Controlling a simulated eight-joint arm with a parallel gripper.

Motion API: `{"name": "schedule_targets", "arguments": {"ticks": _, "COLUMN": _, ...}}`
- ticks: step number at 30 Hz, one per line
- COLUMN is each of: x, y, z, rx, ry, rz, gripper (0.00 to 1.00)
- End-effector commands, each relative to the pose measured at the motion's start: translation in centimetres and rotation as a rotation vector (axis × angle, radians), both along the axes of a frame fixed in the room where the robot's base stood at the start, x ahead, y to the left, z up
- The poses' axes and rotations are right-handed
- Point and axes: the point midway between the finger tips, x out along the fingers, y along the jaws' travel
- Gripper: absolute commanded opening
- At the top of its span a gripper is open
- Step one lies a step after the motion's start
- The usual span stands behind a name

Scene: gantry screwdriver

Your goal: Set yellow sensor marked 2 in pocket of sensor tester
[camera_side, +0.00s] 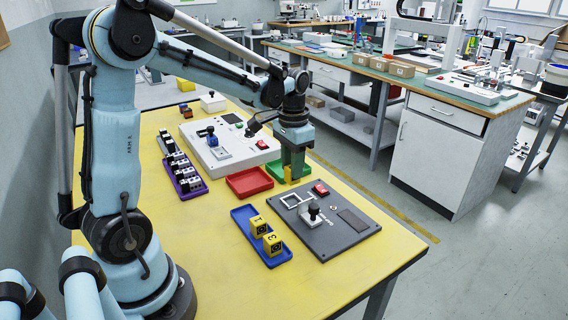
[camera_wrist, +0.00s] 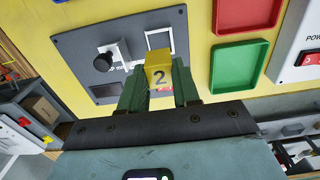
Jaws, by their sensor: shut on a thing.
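The yellow sensor marked 2 (camera_wrist: 159,72) is between the green fingers of my gripper (camera_wrist: 160,92), its numbered face toward the wrist camera. In the side view my gripper (camera_side: 291,178) hangs over or near the green tray, beyond the tester; the sensor is mostly hidden there. The sensor tester (camera_side: 345,246) looks like the dark grey panel with a white square-framed pocket, a black-knobbed clamp and a red switch. In the wrist view the tester's panel (camera_wrist: 75,45) lies beyond the sensor, the empty-looking pocket frame (camera_wrist: 148,40) just behind it and partly covered.
A blue tray (camera_side: 244,224) holds yellow sensors marked 1 (camera_side: 258,226) and 3 (camera_side: 272,244). Red (camera_side: 249,181) and green (camera_side: 271,168) trays lie behind the tester. A white device (camera_side: 215,163) and purple tray (camera_side: 199,192) stand farther back.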

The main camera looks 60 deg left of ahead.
Motion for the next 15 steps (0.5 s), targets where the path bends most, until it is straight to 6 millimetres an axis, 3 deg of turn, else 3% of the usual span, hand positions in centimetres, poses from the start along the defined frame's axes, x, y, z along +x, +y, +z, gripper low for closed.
{"name": "schedule_targets", "arguments": {"ticks": 15, "x": 0.0, "y": 0.0, "z": -4.2, "rx": 0.000, "ry": 0.000, "rz": 0.000, "gripper": 0.00}}
